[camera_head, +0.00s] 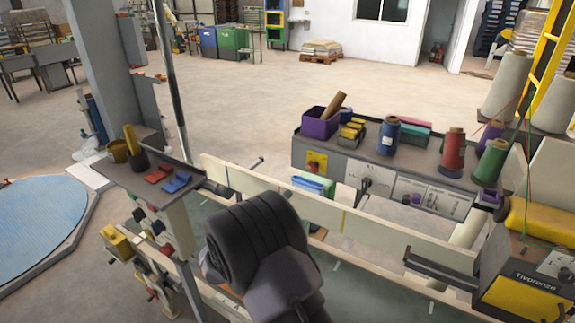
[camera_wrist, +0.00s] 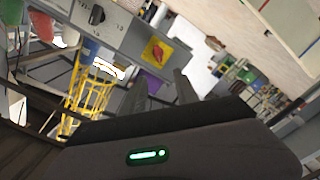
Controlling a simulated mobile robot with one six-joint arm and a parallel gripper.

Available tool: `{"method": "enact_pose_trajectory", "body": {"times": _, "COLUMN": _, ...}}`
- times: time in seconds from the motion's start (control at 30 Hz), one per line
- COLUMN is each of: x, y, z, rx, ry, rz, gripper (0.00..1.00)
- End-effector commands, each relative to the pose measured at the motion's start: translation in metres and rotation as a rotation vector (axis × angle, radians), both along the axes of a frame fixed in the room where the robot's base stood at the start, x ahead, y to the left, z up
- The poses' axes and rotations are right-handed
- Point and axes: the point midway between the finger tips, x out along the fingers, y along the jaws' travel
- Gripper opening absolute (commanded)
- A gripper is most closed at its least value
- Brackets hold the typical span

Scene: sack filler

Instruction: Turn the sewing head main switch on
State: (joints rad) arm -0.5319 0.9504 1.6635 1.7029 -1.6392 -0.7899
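A red rotary switch on a square yellow plate (camera_head: 316,162) sits at the left end of the long grey control box's front. In the wrist view the yellow plate with its red knob (camera_wrist: 157,51) shows just beyond my fingertips, the knob's handle slanting. To its right in the head view is a black rotary knob (camera_head: 366,185), which also shows in the wrist view (camera_wrist: 97,15). No label saying which is the main switch is readable. My gripper (camera_wrist: 160,84) is open and empty, its two dark fingers apart, not touching the switch. My arm hides it in the head view.
Thread cones and a purple bin (camera_head: 320,122) stand on top of the control box (camera_head: 420,160). A pale rail (camera_head: 330,213) runs in front of it. A small shelf (camera_head: 150,178) with red and blue items is at left. A yellow machine (camera_head: 525,290) is at right.

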Motion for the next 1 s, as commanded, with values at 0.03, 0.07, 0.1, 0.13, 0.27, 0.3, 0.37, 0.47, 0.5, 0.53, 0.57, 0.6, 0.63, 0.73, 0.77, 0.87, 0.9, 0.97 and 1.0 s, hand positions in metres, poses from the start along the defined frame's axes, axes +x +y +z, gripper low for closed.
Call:
{"method": "enact_pose_trajectory", "body": {"times": 0.03, "x": 0.008, "y": -0.008, "z": -0.001, "rx": 0.002, "ry": -0.001, "rz": -0.004, "gripper": 0.36}}
{"method": "enact_pose_trajectory", "body": {"times": 0.07, "x": 0.014, "y": -0.012, "z": -0.001, "rx": 0.003, "ry": -0.002, "rz": -0.004, "gripper": 0.36}}
{"method": "enact_pose_trajectory", "body": {"times": 0.1, "x": 0.023, "y": -0.019, "z": -0.002, "rx": 0.004, "ry": -0.002, "rz": -0.005, "gripper": 0.36}}
{"method": "enact_pose_trajectory", "body": {"times": 0.13, "x": 0.031, "y": -0.025, "z": -0.002, "rx": 0.004, "ry": -0.003, "rz": -0.004, "gripper": 0.36}}
{"method": "enact_pose_trajectory", "body": {"times": 0.27, "x": 0.063, "y": -0.049, "z": -0.002, "rx": 0.006, "ry": -0.004, "rz": -0.004, "gripper": 0.36}}
{"method": "enact_pose_trajectory", "body": {"times": 0.3, "x": 0.073, "y": -0.056, "z": -0.002, "rx": 0.006, "ry": -0.004, "rz": -0.003, "gripper": 0.36}}
{"method": "enact_pose_trajectory", "body": {"times": 0.37, "x": 0.088, "y": -0.067, "z": -0.002, "rx": 0.006, "ry": -0.004, "rz": -0.002, "gripper": 0.36}}
{"method": "enact_pose_trajectory", "body": {"times": 0.47, "x": 0.108, "y": -0.082, "z": -0.001, "rx": 0.006, "ry": -0.004, "rz": -0.002, "gripper": 0.36}}
{"method": "enact_pose_trajectory", "body": {"times": 0.5, "x": 0.114, "y": -0.086, "z": -0.001, "rx": 0.005, "ry": -0.004, "rz": -0.001, "gripper": 0.36}}
{"method": "enact_pose_trajectory", "body": {"times": 0.53, "x": 0.119, "y": -0.088, "z": -0.001, "rx": 0.006, "ry": -0.002, "rz": 0.000, "gripper": 0.36}}
{"method": "enact_pose_trajectory", "body": {"times": 0.57, "x": 0.122, "y": -0.090, "z": -0.001, "rx": 0.006, "ry": -0.002, "rz": 0.000, "gripper": 0.36}}
{"method": "enact_pose_trajectory", "body": {"times": 0.6, "x": 0.126, "y": -0.093, "z": -0.001, "rx": 0.004, "ry": -0.002, "rz": -0.001, "gripper": 0.36}}
{"method": "enact_pose_trajectory", "body": {"times": 0.63, "x": 0.128, "y": -0.095, "z": 0.000, "rx": 0.006, "ry": -0.003, "rz": 0.000, "gripper": 0.36}}
{"method": "enact_pose_trajectory", "body": {"times": 0.73, "x": 0.132, "y": -0.098, "z": 0.000, "rx": 0.005, "ry": -0.001, "rz": 0.001, "gripper": 0.36}}
{"method": "enact_pose_trajectory", "body": {"times": 0.77, "x": 0.133, "y": -0.098, "z": 0.000, "rx": 0.004, "ry": -0.001, "rz": 0.001, "gripper": 0.36}}
{"method": "enact_pose_trajectory", "body": {"times": 0.87, "x": 0.133, "y": -0.098, "z": 0.000, "rx": 0.004, "ry": -0.001, "rz": 0.001, "gripper": 0.36}}
{"method": "enact_pose_trajectory", "body": {"times": 0.9, "x": 0.133, "y": -0.098, "z": 0.000, "rx": 0.005, "ry": -0.002, "rz": 0.001, "gripper": 0.36}}
{"method": "enact_pose_trajectory", "body": {"times": 0.97, "x": 0.133, "y": -0.098, "z": 0.000, "rx": 0.005, "ry": -0.002, "rz": 0.001, "gripper": 0.36}}
{"method": "enact_pose_trajectory", "body": {"times": 1.0, "x": 0.133, "y": -0.098, "z": 0.000, "rx": 0.005, "ry": -0.002, "rz": 0.001, "gripper": 0.34}}
